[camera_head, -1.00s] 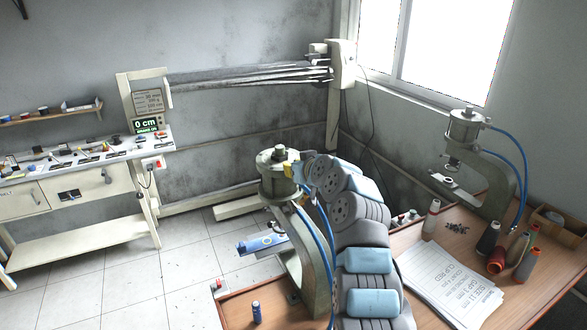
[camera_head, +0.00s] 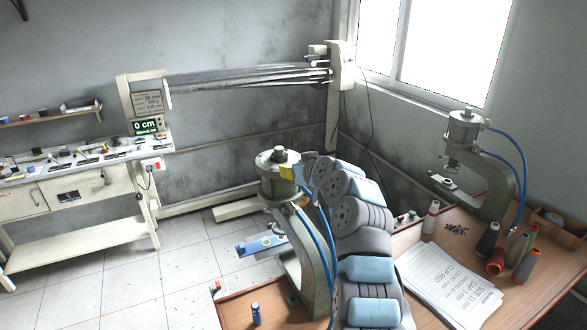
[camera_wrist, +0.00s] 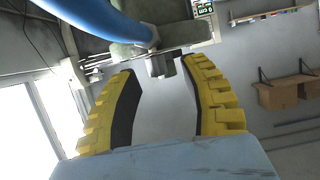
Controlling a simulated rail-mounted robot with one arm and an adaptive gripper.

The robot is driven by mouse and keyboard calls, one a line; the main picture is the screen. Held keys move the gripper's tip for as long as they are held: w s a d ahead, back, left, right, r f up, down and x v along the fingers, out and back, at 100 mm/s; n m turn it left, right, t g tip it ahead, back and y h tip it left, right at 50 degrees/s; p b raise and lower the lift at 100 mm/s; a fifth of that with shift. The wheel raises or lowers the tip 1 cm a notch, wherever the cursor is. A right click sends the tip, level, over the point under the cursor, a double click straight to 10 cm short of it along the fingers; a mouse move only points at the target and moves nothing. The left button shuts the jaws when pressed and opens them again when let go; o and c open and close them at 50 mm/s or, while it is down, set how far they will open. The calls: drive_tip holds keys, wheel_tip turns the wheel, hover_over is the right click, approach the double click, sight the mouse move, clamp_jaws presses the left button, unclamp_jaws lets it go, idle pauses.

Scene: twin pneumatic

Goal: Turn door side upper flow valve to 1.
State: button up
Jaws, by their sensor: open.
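The nearer pneumatic press (camera_head: 277,186) has a round grey-green head, with blue hoses down its side. The farther press (camera_head: 468,128) stands near the window. My gripper (camera_head: 298,170) is beside the right side of the nearer press's head. In the wrist view my gripper (camera_wrist: 160,68) has its two yellow, dark-padded fingers apart. A small dark grey fitting (camera_wrist: 158,66), likely a flow valve, shows between or just beyond the fingertips. I cannot tell whether the fingers touch it. Its number marks are not readable.
A blue hose (camera_wrist: 92,22) crosses the wrist view's upper left, close to the left finger. A wooden table (camera_head: 452,262) holds printed sheets (camera_head: 450,283) and several thread cones. A white workbench (camera_head: 90,190) stands at the left. Tiled floor (camera_head: 180,270) lies open between.

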drive_tip(key=shift+v, duration=5.45)
drive_tip(key=shift+f, duration=0.1)
drive_tip(key=a+f+m+t+p, duration=0.1)
drive_tip(key=a+t, duration=0.2)
drive_tip(key=a, duration=0.3)
drive_tip(key=s+d+f+m+t+h, duration=0.25)
drive_tip(key=s+f+m+h, duration=0.2)
drive_tip(key=s, duration=0.25)
drive_tip(key=shift+n+h, duration=0.35)
drive_tip(key=shift+h, duration=0.1)
drive_tip(key=shift+w+a+r+p, duration=0.2)
drive_tip(key=shift+w+p, duration=0.45)
drive_tip(key=shift+w, duration=2.15)
drive_tip(key=shift+w+a+r+p, duration=0.15)
drive_tip(key=shift+w+p, duration=0.5)
drive_tip(key=shift+w, duration=2.15)
drive_tip(key=shift+w+a+r+p, duration=0.1)
drive_tip(key=shift+w+a+p, duration=0.4)
drive_tip(key=shift+w, duration=2.35)
drive_tip(key=shift+d, duration=0.2)
